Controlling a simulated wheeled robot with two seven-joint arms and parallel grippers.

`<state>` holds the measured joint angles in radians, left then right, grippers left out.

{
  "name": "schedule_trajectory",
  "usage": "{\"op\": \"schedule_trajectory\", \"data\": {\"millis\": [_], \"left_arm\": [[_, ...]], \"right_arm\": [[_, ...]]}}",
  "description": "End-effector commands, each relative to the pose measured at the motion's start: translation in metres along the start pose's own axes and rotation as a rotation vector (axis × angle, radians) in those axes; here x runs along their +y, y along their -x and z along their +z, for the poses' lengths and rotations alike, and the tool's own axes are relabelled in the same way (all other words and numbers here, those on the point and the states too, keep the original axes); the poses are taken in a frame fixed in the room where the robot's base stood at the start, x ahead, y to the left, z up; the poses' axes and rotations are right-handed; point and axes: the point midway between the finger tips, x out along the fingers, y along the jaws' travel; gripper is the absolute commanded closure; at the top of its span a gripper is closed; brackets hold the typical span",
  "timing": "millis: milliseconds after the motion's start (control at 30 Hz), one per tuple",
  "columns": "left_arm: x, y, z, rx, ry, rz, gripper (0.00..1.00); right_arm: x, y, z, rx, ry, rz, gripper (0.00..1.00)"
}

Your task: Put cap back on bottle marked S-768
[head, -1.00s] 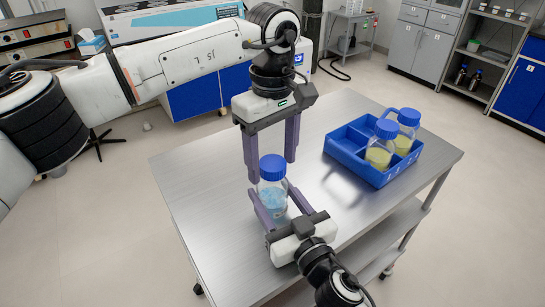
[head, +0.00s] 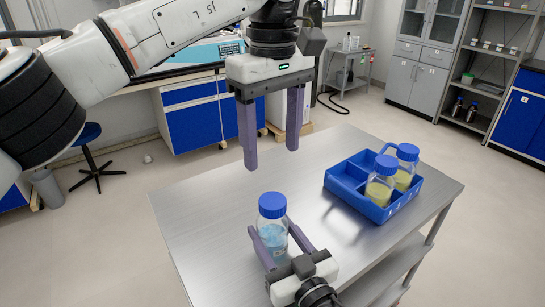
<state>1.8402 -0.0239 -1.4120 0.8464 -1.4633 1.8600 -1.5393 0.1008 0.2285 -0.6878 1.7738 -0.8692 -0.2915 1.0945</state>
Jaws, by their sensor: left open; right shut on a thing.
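A clear bottle (head: 273,240) of light blue liquid stands upright on the steel table, near its front left. A blue cap (head: 272,205) sits on top of its neck. No S-768 marking can be read at this size. My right gripper (head: 268,231) is shut on the bottle's body from the front, one finger on each side. My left gripper (head: 271,160) is open and empty, pointing down above and behind the cap, clear of it.
A blue divided tray (head: 374,206) stands on the right part of the steel table (head: 210,212). It holds two blue-capped bottles (head: 380,190) of yellow liquid, and its left compartments look empty. The tabletop between tray and held bottle is clear.

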Motion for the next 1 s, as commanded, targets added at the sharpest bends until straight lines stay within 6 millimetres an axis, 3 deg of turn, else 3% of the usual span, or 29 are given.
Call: {"op": "schedule_trajectory", "data": {"millis": [267, 300, 400, 767, 1000], "left_arm": [[0.000, 0.001, 0.000, 0.000, -0.001, 0.000, 0.38], [0.000, 0.001, 0.000, 0.000, -0.001, 0.000, 0.38], [0.000, 0.001, 0.000, 0.000, 0.000, 0.000, 0.38], [0.000, 0.000, 0.000, 0.000, 0.000, 0.000, 0.38], [0.000, -0.006, 0.000, 0.000, 0.000, 0.000, 0.38]], "right_arm": [[0.000, 0.000, 0.000, 0.000, 0.000, 0.000, 1.00], [0.000, 0.000, 0.000, 0.000, 0.000, 0.000, 0.42], [0.000, 0.000, 0.000, 0.000, 0.000, 0.000, 0.25], [0.000, 0.005, 0.001, -0.001, -0.001, 0.000, 0.25], [0.000, 0.046, 0.003, -0.003, -0.002, 0.000, 0.25]]}}
